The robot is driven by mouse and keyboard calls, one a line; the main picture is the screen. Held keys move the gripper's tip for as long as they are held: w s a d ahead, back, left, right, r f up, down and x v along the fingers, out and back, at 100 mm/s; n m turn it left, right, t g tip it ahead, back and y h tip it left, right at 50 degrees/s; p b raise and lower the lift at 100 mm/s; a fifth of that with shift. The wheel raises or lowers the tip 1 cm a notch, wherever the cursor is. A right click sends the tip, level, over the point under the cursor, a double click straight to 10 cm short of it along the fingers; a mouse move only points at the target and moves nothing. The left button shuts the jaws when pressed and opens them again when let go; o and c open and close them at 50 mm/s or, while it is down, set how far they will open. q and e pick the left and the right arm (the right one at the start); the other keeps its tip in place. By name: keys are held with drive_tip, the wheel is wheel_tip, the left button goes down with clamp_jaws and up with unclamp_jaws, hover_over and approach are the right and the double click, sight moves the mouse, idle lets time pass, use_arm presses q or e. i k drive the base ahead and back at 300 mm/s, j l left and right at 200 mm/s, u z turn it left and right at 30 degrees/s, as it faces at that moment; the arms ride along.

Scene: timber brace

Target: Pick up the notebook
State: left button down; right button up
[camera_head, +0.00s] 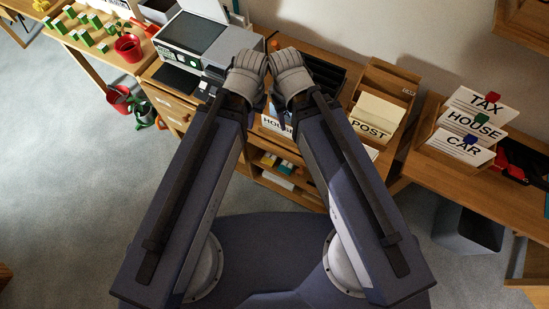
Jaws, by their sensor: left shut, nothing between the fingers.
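I cannot make out a notebook for certain in the head view. Both my arms reach up the middle of the picture and are folded at the grey joints near the wooden desk unit. My left gripper (270,107) shows only as a small dark part between the arms; it is shut and empty.
A paper tray marked POST (374,118) stands right of my arms. Cards marked TAX (486,101), HOUSE and CAR stand on the right-hand desk. A grey printer (205,42) is behind on the left. A red pot (129,47) stands farther left. Grey floor is open at lower left.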

sight(269, 159)
drive_tip(key=j+z, duration=0.15)
drive_tip(key=j, duration=0.75)
drive_tip(key=j+z, duration=0.2)
drive_tip(key=j, duration=0.65)
drive_tip(key=k+j+z, duration=0.15)
drive_tip(key=j, duration=0.7)
drive_tip(key=i+j, duration=0.05)
